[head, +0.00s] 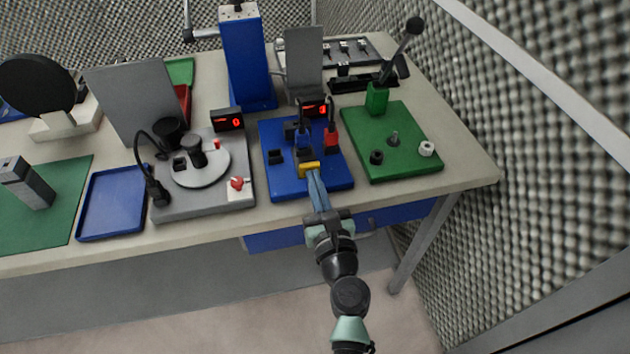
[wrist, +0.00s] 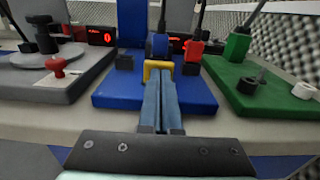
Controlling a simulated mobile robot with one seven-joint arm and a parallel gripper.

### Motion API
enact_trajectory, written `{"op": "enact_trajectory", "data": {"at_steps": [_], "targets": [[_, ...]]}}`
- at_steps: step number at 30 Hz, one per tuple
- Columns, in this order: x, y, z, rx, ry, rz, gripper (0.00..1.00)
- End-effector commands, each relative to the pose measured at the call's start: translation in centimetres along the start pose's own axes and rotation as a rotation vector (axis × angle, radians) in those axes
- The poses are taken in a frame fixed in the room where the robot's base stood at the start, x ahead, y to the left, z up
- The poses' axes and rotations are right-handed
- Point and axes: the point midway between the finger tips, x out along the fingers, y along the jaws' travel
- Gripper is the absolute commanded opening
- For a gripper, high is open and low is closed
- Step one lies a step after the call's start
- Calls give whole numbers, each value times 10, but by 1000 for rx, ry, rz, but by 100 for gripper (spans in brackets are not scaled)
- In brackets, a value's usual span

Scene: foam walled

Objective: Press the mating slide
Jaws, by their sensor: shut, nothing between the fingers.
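A blue base plate (head: 338,180) on the bench carries a yellow handle piece (head: 309,169), which looks like the front of the mating slide. Behind it stand a blue connector block (head: 302,139) and a red block (head: 332,140), each with a dark cable or stem rising from it. My gripper (head: 314,178) reaches in from the front with its blue fingers together and empty. In the wrist view the fingertips (wrist: 159,80) are right at the yellow handle (wrist: 158,66) and partly cover it. I cannot tell whether they touch it.
A small black block (head: 276,156) sits left on the blue plate. A red-digit display (head: 314,108) is behind. Left is a grey turntable station (head: 190,210) with a red knob (head: 237,183). Right is a green plate (head: 400,170) with pegs and a lever. Foam wall closes the right side.

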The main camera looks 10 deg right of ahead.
Motion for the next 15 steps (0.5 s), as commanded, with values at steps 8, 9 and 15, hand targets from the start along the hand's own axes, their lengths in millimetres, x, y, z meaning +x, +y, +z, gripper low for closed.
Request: {"op": "enact_trajectory", "data": {"at_steps": [8,9,15], "targets": [[3,0,0,0,-1,1,0],[7,0,0,-1,-2,2,0],[29,0,0,0,-1,1,0]]}}
